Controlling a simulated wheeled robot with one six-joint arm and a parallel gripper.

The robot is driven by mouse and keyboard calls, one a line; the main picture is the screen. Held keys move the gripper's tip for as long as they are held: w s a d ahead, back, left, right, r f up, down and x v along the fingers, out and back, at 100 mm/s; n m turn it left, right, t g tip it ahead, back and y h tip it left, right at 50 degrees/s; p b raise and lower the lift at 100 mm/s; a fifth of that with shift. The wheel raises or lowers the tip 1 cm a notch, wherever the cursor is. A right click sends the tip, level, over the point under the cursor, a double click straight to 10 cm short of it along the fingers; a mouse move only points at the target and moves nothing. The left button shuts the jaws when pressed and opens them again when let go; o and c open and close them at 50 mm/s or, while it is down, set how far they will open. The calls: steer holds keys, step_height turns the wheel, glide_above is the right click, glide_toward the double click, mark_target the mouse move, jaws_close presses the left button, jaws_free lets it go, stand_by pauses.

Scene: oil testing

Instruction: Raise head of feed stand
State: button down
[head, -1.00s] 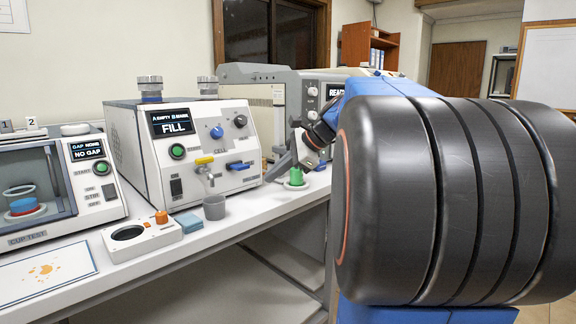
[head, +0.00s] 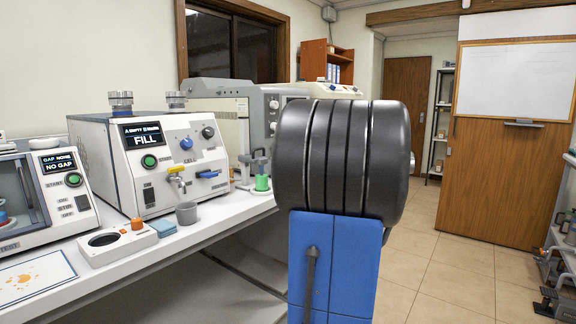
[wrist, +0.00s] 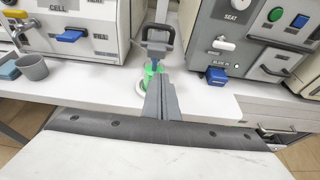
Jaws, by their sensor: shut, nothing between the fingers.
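The feed stand (head: 257,172) stands at the right end of the bench in the head view, with a dark handle-like head over a green container. In the wrist view its dark looped head (wrist: 158,38) is at top centre, and the green container (wrist: 148,76) on a pale round base is partly hidden by my fingers. My gripper (wrist: 160,80) is shut and empty, with its fingers pointing toward the stand. I cannot tell the exact gap between them. In the head view my gripper is hidden behind my arm.
The FILL machine (head: 155,160) with a grey cup (head: 187,213) stands left of the stand. Another machine (wrist: 245,50) with a SEAT label stands close on its right. A blue pad (head: 162,227) lies near the bench edge. Open tiled floor (head: 455,255) is at right.

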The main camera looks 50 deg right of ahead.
steer(key=x, duration=0.7)
steer(key=shift+w+a+f, duration=0.1)
steer(key=shift+w, duration=0.2)
step_height(320, 180, up, 11)
steer(key=shift+f, duration=0.2)
steer(key=shift+r, duration=0.1)
steer(key=shift+s, duration=0.1)
steer(key=v, duration=1.7)
steer(key=shift+f, duration=0.3)
